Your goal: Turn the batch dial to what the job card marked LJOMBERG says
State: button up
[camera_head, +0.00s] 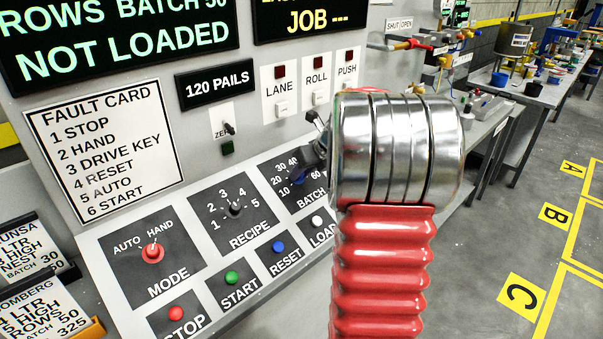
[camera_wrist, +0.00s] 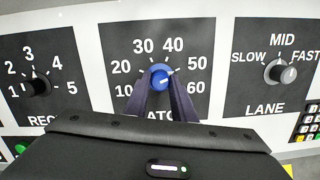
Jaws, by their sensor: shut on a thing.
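My gripper (camera_wrist: 161,88) is shut on the knob, one dark finger on each side. In the head view the dial (camera_head: 298,178) is partly hidden by my arm and gripper. A job card (camera_head: 40,312) at the lower left, cut off by the frame, reads "OMBERG", "LTR", "HIGH", "ROWS", with "50" and "325" at its right.
The recipe dial (camera_head: 235,208) is left of the batch dial, the mode switch (camera_head: 152,252) further left. The lane dial (camera_wrist: 279,71) is right of it in the wrist view. Start (camera_head: 231,278), reset (camera_head: 278,247) and load (camera_head: 317,222) buttons lie below. A display (camera_head: 120,40) reads "NOT LOADED".

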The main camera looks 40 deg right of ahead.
jog(key=shift+s+f, duration=0.1)
jog(key=shift+f, duration=0.05)
jog(key=o, duration=1.1)
jog(key=shift+c, duration=0.2)
jog(key=v, duration=1.4)
